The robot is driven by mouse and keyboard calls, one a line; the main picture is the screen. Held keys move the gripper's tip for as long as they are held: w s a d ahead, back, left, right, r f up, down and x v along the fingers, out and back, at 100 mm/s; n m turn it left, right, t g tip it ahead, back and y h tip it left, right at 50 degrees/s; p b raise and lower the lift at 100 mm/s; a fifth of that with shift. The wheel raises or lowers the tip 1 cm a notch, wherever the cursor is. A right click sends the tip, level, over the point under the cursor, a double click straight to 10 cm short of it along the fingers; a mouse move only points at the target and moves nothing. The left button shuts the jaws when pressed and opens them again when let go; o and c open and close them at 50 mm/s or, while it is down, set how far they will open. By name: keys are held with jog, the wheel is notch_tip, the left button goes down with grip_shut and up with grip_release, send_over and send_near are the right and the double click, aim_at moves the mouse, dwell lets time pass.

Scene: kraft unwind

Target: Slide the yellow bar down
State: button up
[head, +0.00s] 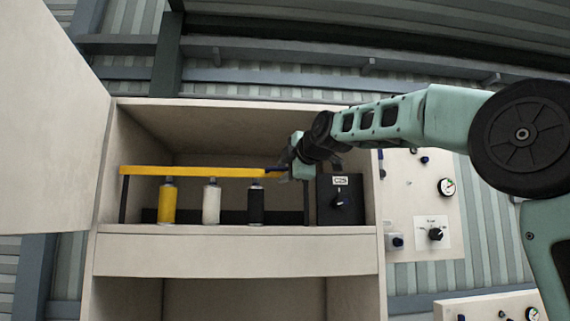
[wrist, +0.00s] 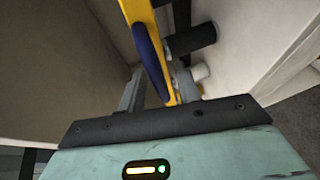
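The yellow bar (head: 200,171) runs level across the front of an open cabinet compartment, in front of the upper part of several cans. It has a dark post at each end and a dark blue grip (wrist: 149,50) near its right end. My gripper (head: 286,168) is at the bar's right end. In the wrist view the gripper's fingers (wrist: 160,85) stand apart on either side of the yellow bar, with a gap showing on the left side. Whether either finger touches the bar is not clear.
A yellow can (head: 167,202), a white can (head: 211,203) and a black can (head: 256,204) stand on the shelf (head: 240,230). A dark box with a knob (head: 341,201) stands to their right. An open cabinet door (head: 50,130) is at left, a control panel (head: 425,200) at right.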

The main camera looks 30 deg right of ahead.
jog(key=shift+c, duration=0.3)
grip_shut()
notch_tip(320, 180, down, 11)
jog(key=b, duration=1.2)
jog(key=shift+r+b, duration=0.1)
jog(key=shift+b, duration=0.2)
jog(key=shift+r, duration=0.2)
jog(key=shift+o, duration=0.3)
grip_release()
